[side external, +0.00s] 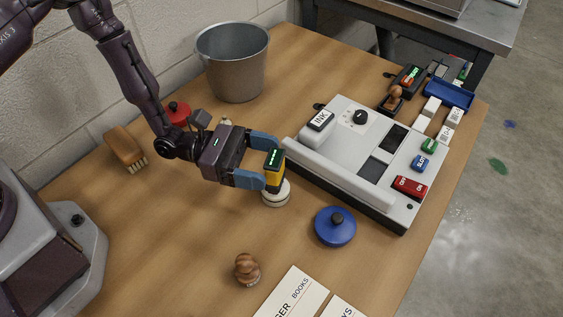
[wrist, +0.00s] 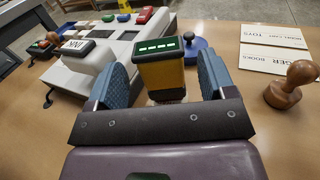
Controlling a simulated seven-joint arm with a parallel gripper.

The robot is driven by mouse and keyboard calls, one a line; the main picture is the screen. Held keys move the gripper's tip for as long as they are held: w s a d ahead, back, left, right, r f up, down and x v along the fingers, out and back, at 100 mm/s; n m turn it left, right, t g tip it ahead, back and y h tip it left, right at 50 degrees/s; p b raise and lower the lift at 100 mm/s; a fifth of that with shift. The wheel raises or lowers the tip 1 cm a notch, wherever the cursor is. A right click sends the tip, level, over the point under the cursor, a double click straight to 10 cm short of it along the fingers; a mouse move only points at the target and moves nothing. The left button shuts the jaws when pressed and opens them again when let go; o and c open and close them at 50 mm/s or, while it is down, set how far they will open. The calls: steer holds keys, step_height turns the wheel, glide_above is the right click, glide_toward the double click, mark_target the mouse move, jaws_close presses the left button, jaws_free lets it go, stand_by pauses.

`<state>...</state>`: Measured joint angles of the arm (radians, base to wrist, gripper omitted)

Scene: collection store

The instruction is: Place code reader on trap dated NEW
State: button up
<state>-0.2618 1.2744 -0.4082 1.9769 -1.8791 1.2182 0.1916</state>
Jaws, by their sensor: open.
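A yellow code reader (side external: 273,172) with a dark top and a lit green display stands upright on or just above a round white base (side external: 275,197); I cannot tell if they are one piece. My gripper (side external: 272,163) is open, with its blue fingers on either side of the reader. In the wrist view the reader (wrist: 160,72) is between the fingers (wrist: 162,80), with a gap visible on each side. I can read no trap marked NEW. Small white blocks with labels (side external: 454,117) stand at the far right, their print too small to read.
A grey-white console (side external: 340,165) with an INK block (side external: 320,120) lies right of my gripper. A blue knobbed disc (side external: 335,228), a wooden stamp (side external: 247,269) and cards (side external: 292,295) are in front. A metal bucket (side external: 233,62) and a brush (side external: 125,148) are behind. Bare table lies front left.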

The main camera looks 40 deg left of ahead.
steer(key=v, duration=0.7)
steer(key=shift+s+a, duration=0.1)
steer(key=shift+a, duration=0.15)
steer(key=s+a+r+m+g+y, duration=0.1)
steer(key=s+r+m+g+y, duration=0.2)
steer(key=r+m+g, duration=0.3)
steer(key=s+a+r+m+g+y, duration=0.1)
steer(key=s+r+m+g+y, duration=0.25)
steer(key=r+m, duration=0.5)
steer(key=s+a+r+m+t+y, duration=0.8)
steer(key=a+r+y, duration=0.2)
steer(key=r, duration=0.3)
steer(key=shift+a, duration=0.8)
